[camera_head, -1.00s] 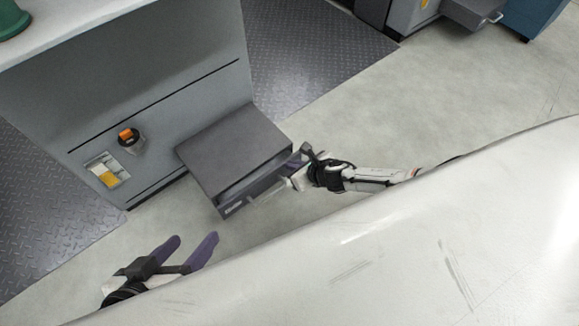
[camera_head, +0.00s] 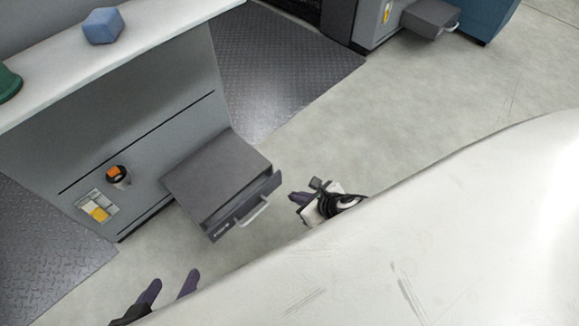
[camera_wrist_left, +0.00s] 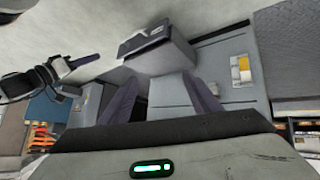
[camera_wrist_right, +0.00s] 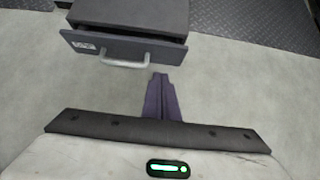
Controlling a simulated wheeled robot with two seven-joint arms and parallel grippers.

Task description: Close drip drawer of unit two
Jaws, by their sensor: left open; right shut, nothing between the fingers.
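The drip drawer (camera_head: 222,182) of the near grey unit (camera_head: 150,110) stands pulled out, with a pale bar handle (camera_head: 254,212) on its front. In the right wrist view the drawer (camera_wrist_right: 130,12) is ahead, its handle (camera_wrist_right: 125,62) just beyond my fingertips. My right gripper (camera_head: 293,196) is shut and empty, apart from the drawer front, to its right in the head view. My left gripper (camera_head: 174,280) is open and empty, below and left of the drawer. The left wrist view shows the drawer (camera_wrist_left: 158,48) beyond its open fingers (camera_wrist_left: 160,90). Whether this is unit two I cannot tell.
An orange-topped black knob (camera_head: 118,177) and a yellow-marked panel (camera_head: 97,207) are on the unit's face. A blue block (camera_head: 103,26) sits on its white top. Another unit with a drawer (camera_head: 430,18) stands at the back right. Pale floor around the drawer is clear.

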